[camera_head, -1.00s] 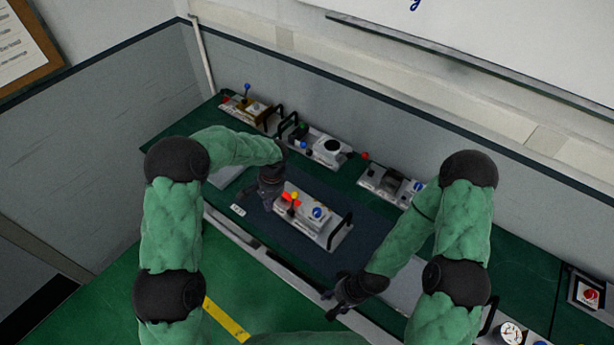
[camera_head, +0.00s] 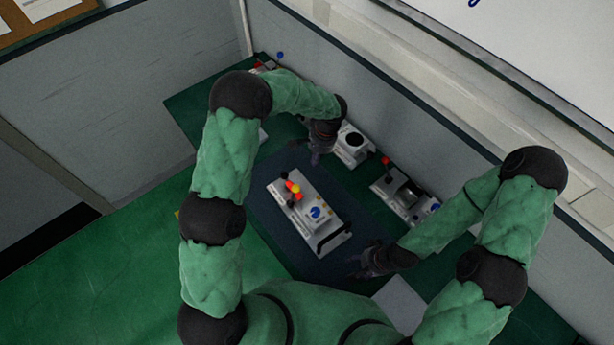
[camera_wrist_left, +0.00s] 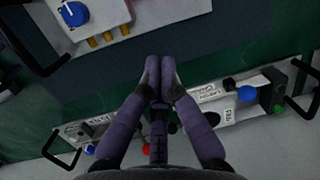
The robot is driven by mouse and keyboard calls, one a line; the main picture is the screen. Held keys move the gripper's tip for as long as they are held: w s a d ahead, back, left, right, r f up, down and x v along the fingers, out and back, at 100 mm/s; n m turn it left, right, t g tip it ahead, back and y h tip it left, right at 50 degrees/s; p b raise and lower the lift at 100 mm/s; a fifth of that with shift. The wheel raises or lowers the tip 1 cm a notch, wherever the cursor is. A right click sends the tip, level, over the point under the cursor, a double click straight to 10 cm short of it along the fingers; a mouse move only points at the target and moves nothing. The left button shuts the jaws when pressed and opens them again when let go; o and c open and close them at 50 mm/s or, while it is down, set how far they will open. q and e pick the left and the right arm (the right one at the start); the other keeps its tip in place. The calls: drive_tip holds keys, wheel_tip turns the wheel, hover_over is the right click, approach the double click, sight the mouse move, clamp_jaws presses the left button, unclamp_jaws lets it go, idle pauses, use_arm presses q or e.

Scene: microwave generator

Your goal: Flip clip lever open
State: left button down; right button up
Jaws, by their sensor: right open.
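A white device (camera_head: 312,212) with a black end handle lies on the dark mat. It has a red-orange lever part (camera_head: 289,185), a yellow knob (camera_head: 296,189) and a blue dial (camera_head: 315,212). I cannot tell for sure which part is the clip lever. My left gripper (camera_head: 318,157) is above the mat just beyond the device's far end, apart from it. In the left wrist view its fingers (camera_wrist_left: 160,68) meet at the tips with nothing between them. That view also shows part of a device with a blue dial (camera_wrist_left: 74,14). My right gripper (camera_head: 354,268) is open and empty near the device's handle end.
A unit with a round black top (camera_head: 354,140) and one with a red-knobbed lever (camera_head: 396,190) stand along the wall. A long panel (camera_wrist_left: 235,112) with blue and green knobs shows in the left wrist view. Bare mat (camera_head: 272,232) surrounds the device.

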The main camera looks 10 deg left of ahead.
sight(293, 195)
use_arm(q)
drive_tip(key=shift+s, duration=0.1)
use_arm(e)
drive_tip(key=shift+s, duration=0.1)
use_arm(q)
drive_tip(key=f, duration=0.3)
drive_tip(key=a+f+p, duration=0.1)
drive_tip(key=f, duration=0.5)
drive_tip(key=shift+s+a+f+p, duration=0.3)
drive_tip(key=shift+s+f+p, duration=0.05)
drive_tip(key=shift+p, duration=0.05)
use_arm(e)
drive_tip(key=shift+r, duration=0.9)
drive_tip(key=shift+r+p, duration=0.65)
drive_tip(key=shift+r, duration=0.05)
use_arm(q)
drive_tip(key=shift+s+a+r, duration=0.3)
drive_tip(key=shift+s, duration=0.2)
drive_tip(key=shift+s+a+r, duration=0.25)
drive_tip(key=shift+s+r, duration=0.05)
drive_tip(key=shift+s, duration=0.25)
drive_tip(key=shift+s+a+r, duration=0.3)
drive_tip(key=shift+s, duration=0.2)
use_arm(e)
drive_tip(key=shift+r, duration=0.15)
